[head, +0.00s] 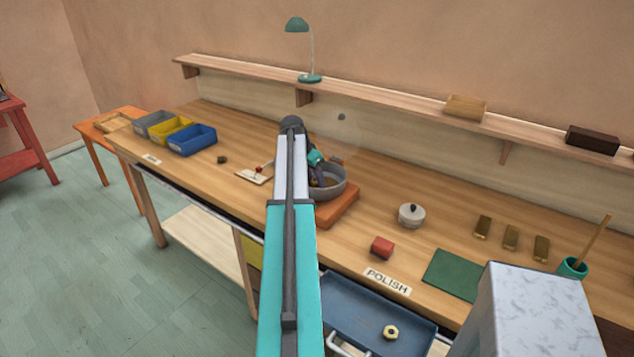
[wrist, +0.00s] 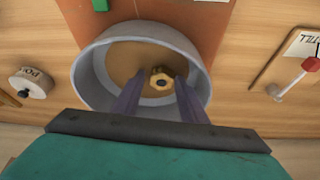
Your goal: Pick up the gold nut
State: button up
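A gold hexagonal nut (wrist: 161,80) with a dark hole lies on the tan floor of a round grey pan. In the wrist view the fingers of my gripper (wrist: 160,82) reach down into the pan, spread apart, with the nut between and just beyond their tips. I cannot tell whether either finger touches it. In the head view my gripper (head: 319,178) dips into the grey pan (head: 340,187), and the arm and pan wall hide the nut there. Another gold nut (head: 391,332) lies on the blue tray (head: 350,305) at the front.
The pan stands on an orange-brown board (head: 340,212) on the workbench. Coloured bins (head: 192,140) stand farther left.

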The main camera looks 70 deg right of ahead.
aim_at(314, 181)
jog(key=c, duration=0.8)
jog(key=shift+r, duration=0.15)
jog(key=shift+r+b, duration=1.45)
jog(key=shift+r, duration=3.4)
